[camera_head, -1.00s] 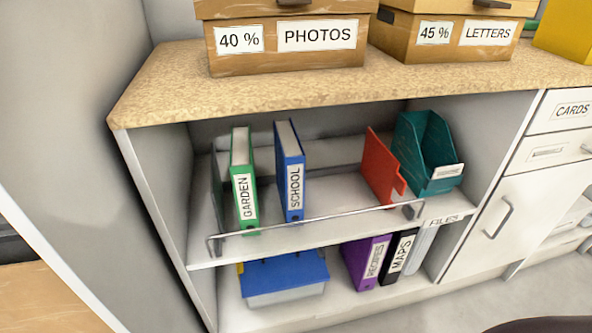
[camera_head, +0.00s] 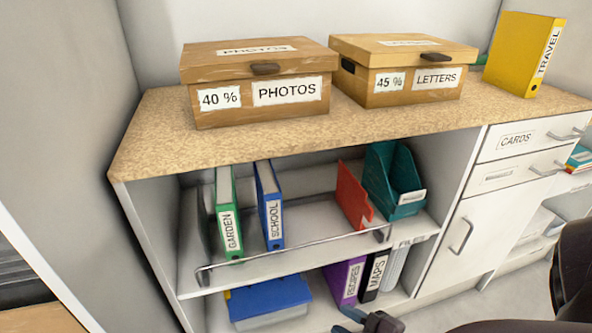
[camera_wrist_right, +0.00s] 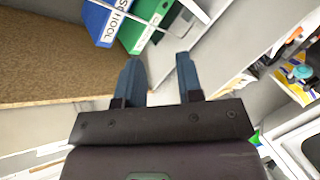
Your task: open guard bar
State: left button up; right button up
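The guard bar (camera_head: 295,247) is a thin chrome rail along the front of the upper shelf (camera_head: 250,270). It runs low across the front of the green GARDEN binder (camera_head: 228,225) and the blue SCHOOL binder (camera_head: 270,210), with bent ends at left and right. My right gripper (camera_head: 347,318) shows at the bottom of the head view, below and in front of the shelf, apart from the bar. In the right wrist view its two blue fingers (camera_wrist_right: 158,78) are spread with nothing between them. My left gripper is not in view.
A red file (camera_head: 353,195) and a teal holder (camera_head: 393,185) stand on the upper shelf. A blue-lidded box (camera_head: 268,297) and purple RECIPES binder (camera_head: 345,280) are below. Boxes labelled PHOTOS (camera_head: 260,92) and LETTERS (camera_head: 405,75) sit on the countertop (camera_head: 150,135).

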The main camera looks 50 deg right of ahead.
jog(key=w+d+n+p, duration=0.1)
jog(key=w+d+n, duration=0.1)
jog(key=w, duration=0.4)
jog(key=w+d+n+h+p, duration=0.1)
jog(key=w+d+n, duration=0.1)
jog(key=w, duration=0.5)
jog(key=w+d+r+n+p, duration=0.1)
jog(key=w+d+n, duration=0.1)
jog(key=w, duration=0.4)
jog(key=shift+w+r+h+p, duration=0.1)
jog(key=shift+w+h+p, duration=0.05)
jog(key=shift+h+p, duration=0.25)
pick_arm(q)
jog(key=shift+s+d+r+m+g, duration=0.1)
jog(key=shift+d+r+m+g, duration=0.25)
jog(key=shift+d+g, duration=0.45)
pick_arm(e)
jog(key=shift+w+d, duration=0.15)
jog(key=shift+w, duration=0.35)
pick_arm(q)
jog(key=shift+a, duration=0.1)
pick_arm(e)
jog(key=shift+c, duration=0.2)
grip_shut()
